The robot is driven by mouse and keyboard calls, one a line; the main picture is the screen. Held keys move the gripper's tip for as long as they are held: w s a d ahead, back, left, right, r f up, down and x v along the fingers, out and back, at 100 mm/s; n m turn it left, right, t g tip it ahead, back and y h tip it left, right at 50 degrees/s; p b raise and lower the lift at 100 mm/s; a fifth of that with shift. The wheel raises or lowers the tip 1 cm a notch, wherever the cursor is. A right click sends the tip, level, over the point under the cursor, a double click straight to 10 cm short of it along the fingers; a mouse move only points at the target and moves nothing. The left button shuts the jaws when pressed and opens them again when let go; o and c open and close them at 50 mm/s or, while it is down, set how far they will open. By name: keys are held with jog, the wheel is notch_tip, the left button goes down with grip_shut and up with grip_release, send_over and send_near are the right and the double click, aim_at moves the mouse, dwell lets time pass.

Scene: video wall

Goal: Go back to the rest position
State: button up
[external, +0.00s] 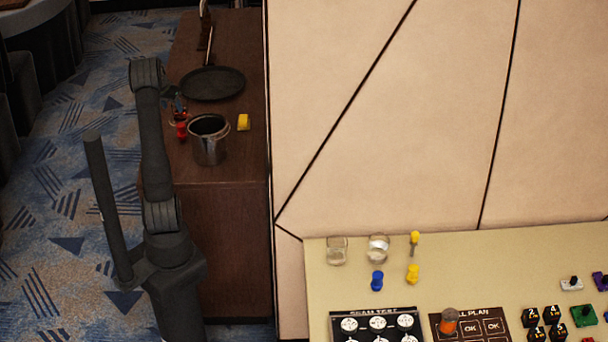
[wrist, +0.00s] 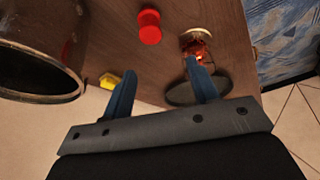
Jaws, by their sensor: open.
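My arm (external: 155,150) stands at the left of the external view, raised beside the brown wooden counter. My gripper (wrist: 161,70) shows in the wrist view with its two blue fingers apart and nothing between them. It is over the counter; in the external view the arm largely hides it. A red spool-shaped piece (wrist: 149,27) stands on the counter ahead of the fingers. A small glass-like item with red in it (wrist: 196,46) is close by the right fingertip; whether they touch cannot be told.
A metal pot (external: 209,143) stands on the counter (external: 225,220), with a yellow piece (external: 244,122) and a dark pan (external: 212,83) behind. A pale wall panel (external: 400,120) rises right of the counter. A beige table (external: 330,285) at lower right holds glasses, pegs and boards.

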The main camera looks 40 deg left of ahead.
jog(key=s+d+m+h, duration=0.1)
jog(key=s+d+m, duration=0.3)
jog(key=s+d, duration=0.45)
jog(key=d+f+m+h, duration=0.1)
jog(key=d+f+m, duration=0.2)
jog(key=d, duration=1.4)
jog(key=s+d+f+m+h, duration=0.1)
jog(key=d+f+m, duration=0.2)
jog(key=d, duration=1.4)
jog(key=shift+s+d+f+h, duration=0.15)
jog(key=shift+d+f+h, duration=0.2)
jog(key=shift+f, duration=2)
